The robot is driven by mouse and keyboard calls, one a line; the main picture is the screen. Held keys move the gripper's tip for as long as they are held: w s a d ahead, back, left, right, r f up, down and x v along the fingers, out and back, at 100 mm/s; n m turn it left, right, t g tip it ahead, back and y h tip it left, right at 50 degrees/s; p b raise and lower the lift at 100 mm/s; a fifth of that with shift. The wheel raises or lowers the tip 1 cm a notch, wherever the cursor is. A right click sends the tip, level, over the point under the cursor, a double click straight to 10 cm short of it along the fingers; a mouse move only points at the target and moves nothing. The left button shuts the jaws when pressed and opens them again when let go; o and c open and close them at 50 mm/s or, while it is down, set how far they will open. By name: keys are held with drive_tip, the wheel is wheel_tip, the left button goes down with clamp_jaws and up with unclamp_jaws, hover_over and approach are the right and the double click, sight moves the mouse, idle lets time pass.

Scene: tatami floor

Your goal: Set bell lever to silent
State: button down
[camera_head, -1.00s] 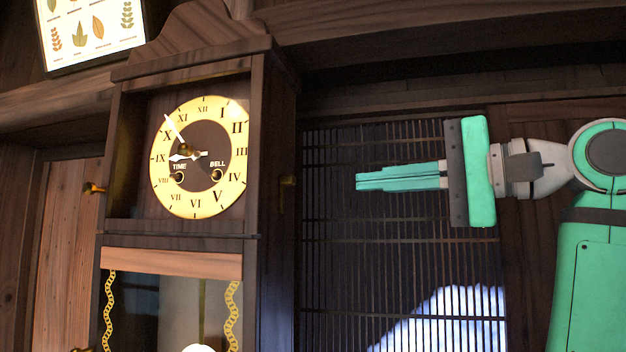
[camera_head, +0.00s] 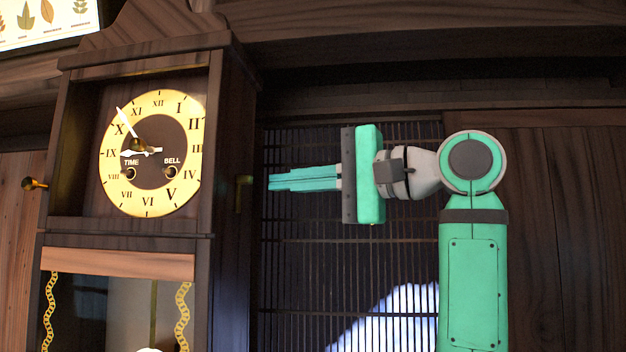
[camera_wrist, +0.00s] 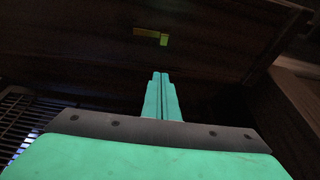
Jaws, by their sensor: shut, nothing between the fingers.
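A tall dark wooden wall clock with a gold dial (camera_head: 190,182) stands at the left of the head view. A small brass lever (camera_head: 243,190) sticks out of its right side wall, level with the lower dial. It also shows in the wrist view as an L-shaped brass piece (camera_wrist: 153,36), ahead of the fingertips. My gripper (camera_head: 270,183) is shut and empty, its green fingers pointing left toward the lever. A small gap shows between them in the head view. In the wrist view the fingertips (camera_wrist: 160,75) are below the lever in the picture, apart from it.
A slatted lattice panel (camera_head: 300,285) stands behind my gripper. A dark wooden beam (camera_head: 430,40) runs above. A brass knob (camera_head: 34,184) is on the clock's left side. A picture with leaves (camera_head: 48,22) hangs at the upper left.

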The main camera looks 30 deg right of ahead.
drive_tip(key=shift+s+a, duration=0.4)
drive_tip(key=shift+a, duration=0.5)
drive_tip(key=shift+s+a, duration=0.4)
drive_tip(key=shift+a, duration=0.45)
drive_tip(key=shift+w+a, duration=0.1)
drive_tip(key=shift+a, duration=0.05)
